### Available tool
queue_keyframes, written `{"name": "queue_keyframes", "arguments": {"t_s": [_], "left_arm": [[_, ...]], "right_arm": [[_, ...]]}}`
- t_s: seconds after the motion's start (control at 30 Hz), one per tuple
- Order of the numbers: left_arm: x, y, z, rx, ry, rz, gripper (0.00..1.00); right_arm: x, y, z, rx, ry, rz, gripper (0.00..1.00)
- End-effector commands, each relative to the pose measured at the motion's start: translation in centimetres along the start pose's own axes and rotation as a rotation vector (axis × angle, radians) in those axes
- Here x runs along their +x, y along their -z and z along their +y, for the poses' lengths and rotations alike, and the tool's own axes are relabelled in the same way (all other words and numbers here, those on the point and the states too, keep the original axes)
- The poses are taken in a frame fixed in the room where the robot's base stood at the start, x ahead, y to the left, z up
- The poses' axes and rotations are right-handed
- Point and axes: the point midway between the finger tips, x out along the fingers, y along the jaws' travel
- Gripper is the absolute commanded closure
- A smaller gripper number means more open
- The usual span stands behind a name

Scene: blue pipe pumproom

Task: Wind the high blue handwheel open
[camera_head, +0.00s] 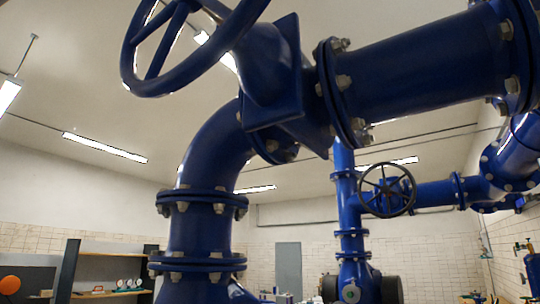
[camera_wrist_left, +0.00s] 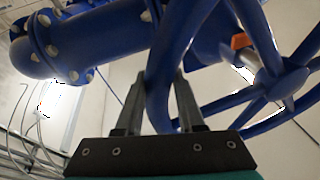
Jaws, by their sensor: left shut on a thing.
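The high blue handwheel (camera_head: 150,86) is at the upper left of the head view, on a large blue valve; its top is cut off by the frame. In the left wrist view, the handwheel's rim (camera_wrist_left: 158,88) runs between the two fingers of my left gripper (camera_wrist_left: 158,92). The gripper is shut on the rim, and the hub and spokes lie to the right. An orange mark (camera_wrist_left: 240,41) shows near the hub. My left gripper does not show in the head view. My right gripper is in neither view.
Thick blue flanged pipes (camera_head: 425,72) fill the upper right of the head view. A smaller, darker handwheel (camera_head: 387,190) stands farther back on another pipe. A shelf unit (camera_head: 110,268) is at the lower left, and a grey door (camera_head: 288,270) is at the back.

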Motion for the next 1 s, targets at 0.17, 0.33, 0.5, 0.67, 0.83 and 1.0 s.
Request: {"name": "queue_keyframes", "arguments": {"t_s": [0.17,0.33,0.5,0.67,0.83,1.0], "left_arm": [[-0.02,0.24,0.14,-0.008,-0.002,0.004,1.00],[-0.02,0.25,0.14,-0.008,-0.002,0.004,1.00],[-0.02,0.25,0.13,-0.008,-0.002,0.004,1.00],[-0.02,0.23,0.10,-0.007,-0.001,0.003,0.48],[-0.01,0.20,0.07,-0.006,0.000,0.002,0.34],[-0.02,0.18,0.05,-0.006,0.001,0.001,0.34]], "right_arm": [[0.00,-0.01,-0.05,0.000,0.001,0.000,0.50],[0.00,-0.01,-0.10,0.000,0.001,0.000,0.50],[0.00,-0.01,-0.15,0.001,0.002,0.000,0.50],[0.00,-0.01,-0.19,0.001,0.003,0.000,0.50],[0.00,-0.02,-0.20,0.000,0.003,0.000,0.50],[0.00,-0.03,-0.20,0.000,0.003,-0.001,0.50]]}}
